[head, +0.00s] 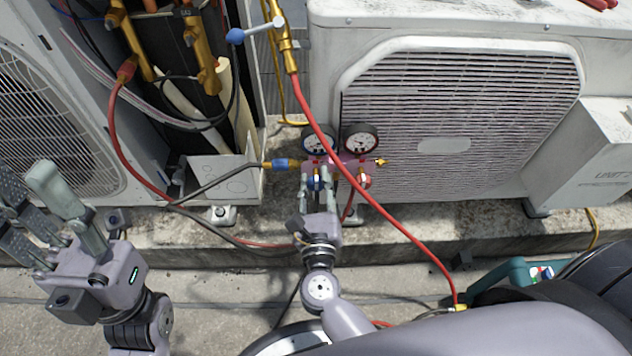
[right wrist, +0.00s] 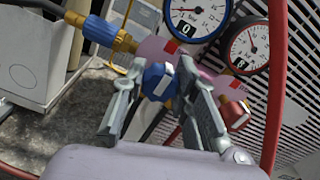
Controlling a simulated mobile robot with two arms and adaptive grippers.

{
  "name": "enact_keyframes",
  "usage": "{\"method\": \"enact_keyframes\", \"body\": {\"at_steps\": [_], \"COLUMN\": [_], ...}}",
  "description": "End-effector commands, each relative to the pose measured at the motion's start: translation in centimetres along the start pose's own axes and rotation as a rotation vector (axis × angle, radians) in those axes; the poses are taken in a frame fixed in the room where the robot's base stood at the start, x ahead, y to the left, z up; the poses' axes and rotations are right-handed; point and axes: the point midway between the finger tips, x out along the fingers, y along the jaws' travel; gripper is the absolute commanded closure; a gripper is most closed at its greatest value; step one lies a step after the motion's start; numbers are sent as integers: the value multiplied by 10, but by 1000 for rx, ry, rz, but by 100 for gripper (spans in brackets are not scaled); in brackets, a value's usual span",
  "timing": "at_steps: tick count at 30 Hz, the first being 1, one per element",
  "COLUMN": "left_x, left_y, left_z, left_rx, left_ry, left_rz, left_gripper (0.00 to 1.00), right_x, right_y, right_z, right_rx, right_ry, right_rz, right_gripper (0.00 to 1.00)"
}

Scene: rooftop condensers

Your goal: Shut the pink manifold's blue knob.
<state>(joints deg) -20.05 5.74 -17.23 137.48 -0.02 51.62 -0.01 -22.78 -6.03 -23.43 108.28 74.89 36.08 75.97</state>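The pink manifold (head: 345,163) sits in front of the right condenser, with two round gauges above it. Its blue knob (right wrist: 158,82) has a white mark and shows between the fingers of my right gripper (right wrist: 160,75). The two fingers lie against its sides, and in the head view the right gripper (head: 316,185) covers part of the knob. The manifold's red knob (right wrist: 236,113) is just right of the right finger; it also shows in the head view (head: 364,181). My left gripper (head: 30,195) is open and empty at the lower left.
A red hose (head: 335,150) passes in front of the manifold, close to my right gripper. A blue fitting with a dark hose (head: 280,164) joins the manifold's left end. The condenser (head: 450,120) stands right behind. A teal case (head: 510,280) is at the lower right.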

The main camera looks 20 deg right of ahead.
Motion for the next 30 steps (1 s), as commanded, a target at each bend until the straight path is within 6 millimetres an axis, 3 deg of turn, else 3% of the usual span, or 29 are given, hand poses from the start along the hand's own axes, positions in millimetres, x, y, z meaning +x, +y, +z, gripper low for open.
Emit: {"method": "enact_keyframes", "body": {"at_steps": [9,20,23,30], "left_x": [0,0,0,0], "left_y": [0,-1,0,0], "left_z": [0,0,0,0], "left_rx": [0,2,1,1], "left_ry": [-1,1,0,0], "left_rz": [0,-1,0,0], "left_gripper": [60,60,60,60], "right_x": [0,-4,-15,-65], "right_y": [0,0,0,0], "right_z": [-1,-1,-1,-2], "right_rx": [-2,-2,-4,-5], "right_ry": [2,1,2,4], "right_rz": [0,0,2,3], "right_gripper": [53,53,53,53]}}
